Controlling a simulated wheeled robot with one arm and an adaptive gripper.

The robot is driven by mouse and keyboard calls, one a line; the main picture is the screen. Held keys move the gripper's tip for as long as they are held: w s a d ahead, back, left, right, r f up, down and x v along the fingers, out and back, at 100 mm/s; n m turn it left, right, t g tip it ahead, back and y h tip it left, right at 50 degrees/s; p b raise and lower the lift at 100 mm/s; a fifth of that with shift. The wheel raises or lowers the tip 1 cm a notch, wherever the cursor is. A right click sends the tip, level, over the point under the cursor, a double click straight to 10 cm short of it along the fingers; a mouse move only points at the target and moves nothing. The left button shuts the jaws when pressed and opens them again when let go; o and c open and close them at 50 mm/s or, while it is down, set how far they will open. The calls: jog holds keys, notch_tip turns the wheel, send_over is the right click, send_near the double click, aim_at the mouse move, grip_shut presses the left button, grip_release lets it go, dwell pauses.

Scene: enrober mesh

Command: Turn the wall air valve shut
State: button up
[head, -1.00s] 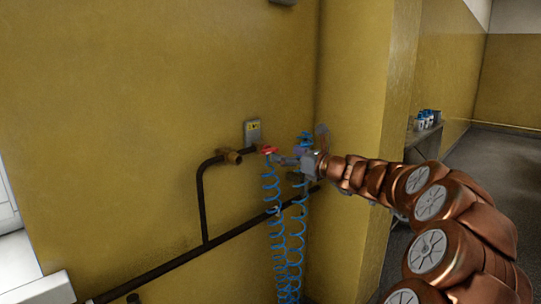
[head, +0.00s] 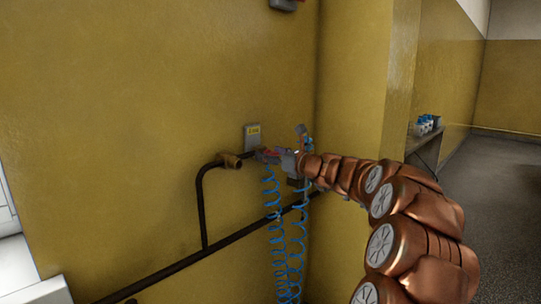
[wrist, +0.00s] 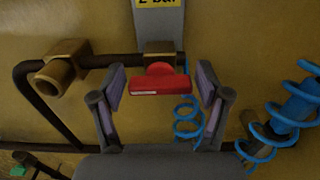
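The wall air valve has a red handle (wrist: 160,84) that lies crosswise in the wrist view, below a brass body (wrist: 159,56). My gripper (wrist: 166,90) is open, with one finger on each side of the red handle. Gaps show between the handle and both finger pads. In the head view my gripper (head: 268,155) is at the valve and covers most of it; only a bit of red shows there.
A grey plate with a yellow label (head: 253,132) is above the valve. A brass fitting (head: 230,160) on a dark pipe (head: 202,205) is to the left. Blue coiled hoses (head: 280,235) hang below. A wall corner stands close to the right.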

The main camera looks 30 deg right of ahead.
jog(key=c, duration=0.8)
